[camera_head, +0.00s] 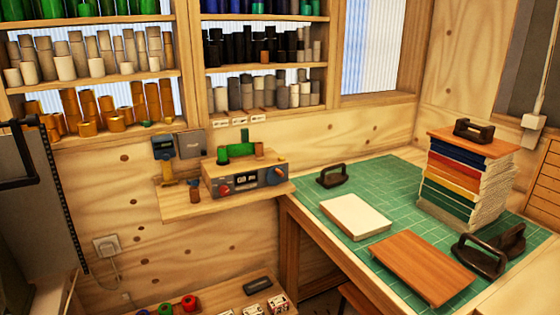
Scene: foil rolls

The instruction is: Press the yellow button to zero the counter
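A grey counter box (246,180) with a wooden top sits on a small wooden wall shelf (197,208). Its front has a dark display (246,181), a red knob or button (225,190) at the left and a large grey-blue dial (276,176) at the right. A green foil roll (237,151) lies on a holder on top. I cannot make out a clear yellow button on the front at this size. A yellow-tan piece (168,174) stands left of the box, below a small dark wall unit (163,147). Neither of my grippers is in view.
A workbench with a green cutting mat (335,198) stands to the right, with a book stack (465,185), a white block (355,216), a wooden board (422,268) and dark handled weights (332,175). Shelves of foil rolls (95,105) hang above. A lower shelf (235,303) holds coloured rolls.

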